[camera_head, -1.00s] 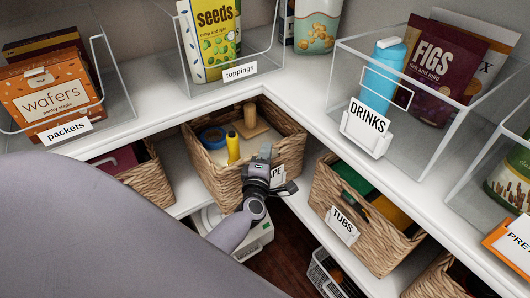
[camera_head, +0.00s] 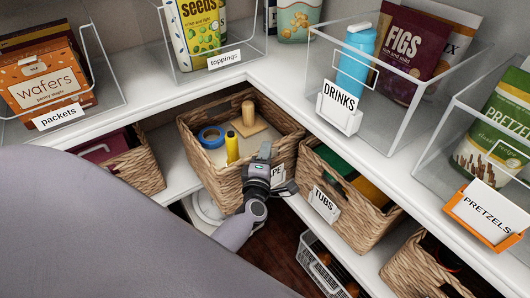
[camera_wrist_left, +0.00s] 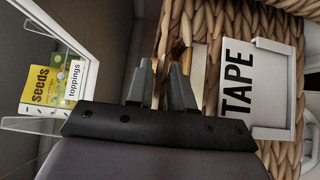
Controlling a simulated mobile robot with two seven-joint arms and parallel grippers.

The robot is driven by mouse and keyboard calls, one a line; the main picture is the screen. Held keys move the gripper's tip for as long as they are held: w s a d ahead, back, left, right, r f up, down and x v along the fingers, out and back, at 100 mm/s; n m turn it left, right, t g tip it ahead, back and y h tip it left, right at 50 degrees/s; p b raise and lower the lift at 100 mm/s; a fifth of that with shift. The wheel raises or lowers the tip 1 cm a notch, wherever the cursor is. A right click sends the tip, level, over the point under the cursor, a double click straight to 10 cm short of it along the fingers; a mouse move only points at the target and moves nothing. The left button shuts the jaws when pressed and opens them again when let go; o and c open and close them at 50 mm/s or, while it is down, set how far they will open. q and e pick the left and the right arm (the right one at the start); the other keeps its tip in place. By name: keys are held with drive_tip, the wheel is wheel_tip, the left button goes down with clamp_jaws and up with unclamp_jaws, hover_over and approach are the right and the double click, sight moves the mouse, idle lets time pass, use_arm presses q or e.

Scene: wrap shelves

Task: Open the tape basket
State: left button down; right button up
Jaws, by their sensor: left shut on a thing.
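The tape basket (camera_head: 222,184) is a woven basket in the shelf corner, below the upper shelf, with much of its top uncovered. It holds a blue tape roll (camera_head: 212,137), a yellow cylinder (camera_head: 232,147) and a wooden stand with a peg (camera_head: 248,118). My left gripper (camera_head: 264,152) is at its front rim, beside the partly hidden label. In the left wrist view, the fingers (camera_wrist_left: 165,72) are shut on the woven rim, left of the white "TAPE" label (camera_wrist_left: 252,85). The exact contact is partly hidden. My right gripper is not in view.
The TUBS basket (camera_head: 347,205) stands close to the right, another woven basket (camera_head: 140,168) to the left. The upper shelf (camera_head: 285,92) carries clear bins, including drinks (camera_head: 340,105) and toppings. A white wire basket (camera_head: 325,262) is lower down. Dark floor shows between them.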

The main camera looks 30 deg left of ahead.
use_arm(q)
drive_tip(key=c, duration=1.1)
unclamp_jaws()
